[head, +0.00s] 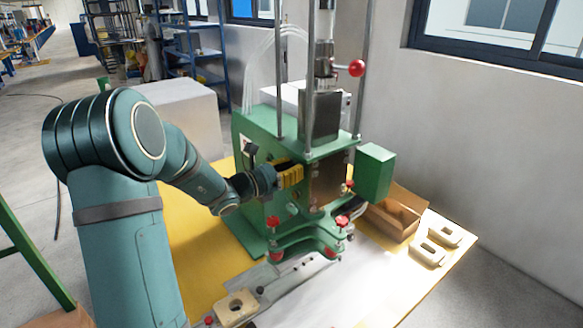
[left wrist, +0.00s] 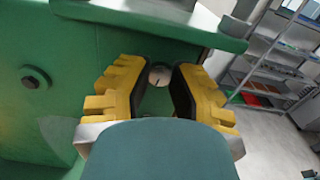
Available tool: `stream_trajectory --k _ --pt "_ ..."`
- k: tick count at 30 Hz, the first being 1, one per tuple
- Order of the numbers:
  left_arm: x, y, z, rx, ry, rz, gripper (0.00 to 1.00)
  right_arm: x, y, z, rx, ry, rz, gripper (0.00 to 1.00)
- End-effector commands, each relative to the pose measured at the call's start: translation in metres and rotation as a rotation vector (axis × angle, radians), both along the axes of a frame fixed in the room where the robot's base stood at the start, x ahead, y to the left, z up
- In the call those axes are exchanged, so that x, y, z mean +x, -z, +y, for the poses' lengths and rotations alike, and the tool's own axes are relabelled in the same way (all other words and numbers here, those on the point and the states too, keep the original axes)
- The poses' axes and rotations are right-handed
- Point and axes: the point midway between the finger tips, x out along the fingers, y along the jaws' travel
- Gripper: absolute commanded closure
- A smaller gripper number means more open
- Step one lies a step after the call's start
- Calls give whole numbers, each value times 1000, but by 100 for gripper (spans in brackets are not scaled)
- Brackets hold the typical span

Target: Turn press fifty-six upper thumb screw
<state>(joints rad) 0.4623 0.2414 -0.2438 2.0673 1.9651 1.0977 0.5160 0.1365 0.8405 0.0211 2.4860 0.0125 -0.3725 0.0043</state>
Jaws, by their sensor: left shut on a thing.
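The green press (head: 310,150) stands on the table, its green body (left wrist: 60,35) filling the left of the left wrist view. My left gripper (head: 296,175), with yellow fingers, is at the side of the press below its top plate. In the left wrist view, the left gripper (left wrist: 160,88) is shut on a small round metal screw head (left wrist: 160,74) with a slot, which sits between the fingertips just under a green ledge. This appears to be the upper thumb screw; in the head view it is hidden by the fingers. My right gripper is not in view.
Red knobs (head: 273,222) stick out at the press's lower front, and a red ball handle (head: 357,67) at its top. A cardboard box (head: 396,214) and pale slotted blocks (head: 428,253) lie to the right. A pale block (head: 236,308) lies on the table in front.

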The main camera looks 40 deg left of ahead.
Motion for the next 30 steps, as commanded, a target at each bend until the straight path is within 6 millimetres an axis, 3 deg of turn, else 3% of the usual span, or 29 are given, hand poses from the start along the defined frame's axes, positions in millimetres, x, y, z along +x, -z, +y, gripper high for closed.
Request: stream_trajectory --k 15,30 --pt "1 -4 1 -331 0 89 100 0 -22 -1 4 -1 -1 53" --pt "1 -4 1 -412 1 110 100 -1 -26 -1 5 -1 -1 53"
